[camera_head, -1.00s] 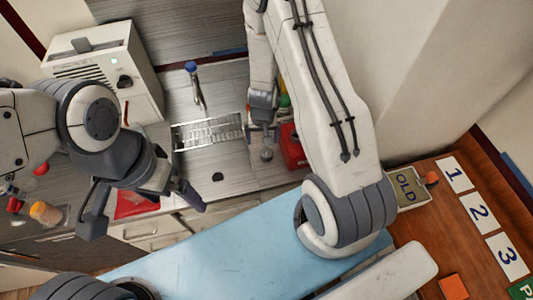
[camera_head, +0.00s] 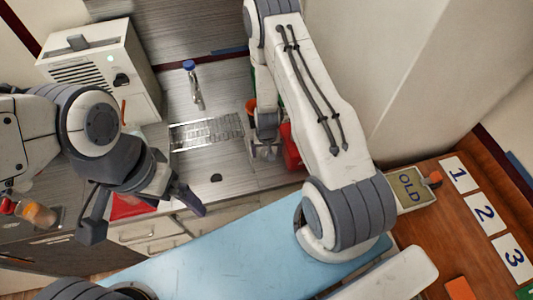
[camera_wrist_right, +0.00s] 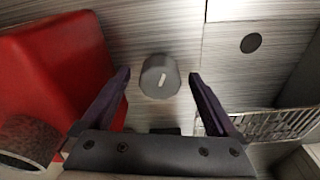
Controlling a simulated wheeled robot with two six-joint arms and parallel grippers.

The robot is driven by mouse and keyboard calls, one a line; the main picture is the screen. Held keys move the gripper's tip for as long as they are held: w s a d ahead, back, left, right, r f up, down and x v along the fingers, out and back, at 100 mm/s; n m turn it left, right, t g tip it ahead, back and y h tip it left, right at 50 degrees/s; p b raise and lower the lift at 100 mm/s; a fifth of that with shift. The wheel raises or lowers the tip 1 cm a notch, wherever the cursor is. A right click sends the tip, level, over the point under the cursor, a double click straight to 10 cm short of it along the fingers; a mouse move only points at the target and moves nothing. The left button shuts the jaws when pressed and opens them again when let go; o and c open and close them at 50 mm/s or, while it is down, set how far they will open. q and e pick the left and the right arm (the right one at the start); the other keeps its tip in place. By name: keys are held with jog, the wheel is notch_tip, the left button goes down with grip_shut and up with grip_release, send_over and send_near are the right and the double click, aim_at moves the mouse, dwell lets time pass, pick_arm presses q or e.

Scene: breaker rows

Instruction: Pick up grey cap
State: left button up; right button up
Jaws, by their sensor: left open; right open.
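The grey cap (camera_wrist_right: 160,77) is a small round dark-grey piece with a pale mark on top. In the right wrist view it stands on the brushed metal counter, between and slightly beyond the fingertips of my right gripper (camera_wrist_right: 158,76). The fingers are open on both sides of it, with a gap on each side. In the head view my right gripper (camera_head: 266,152) is low over the counter and I cannot make out the cap clearly there. My left gripper (camera_head: 147,222) is open and empty in front of the counter's edge.
A red container (camera_wrist_right: 55,75) stands close left of the right gripper in the wrist view. A metal drain grate (camera_wrist_right: 285,123) and a dark round spot (camera_wrist_right: 251,43) are on the right. A white machine (camera_head: 100,75) and blue-topped tap (camera_head: 192,82) are further left in the head view.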

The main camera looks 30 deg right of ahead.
jog(key=c, duration=1.4)
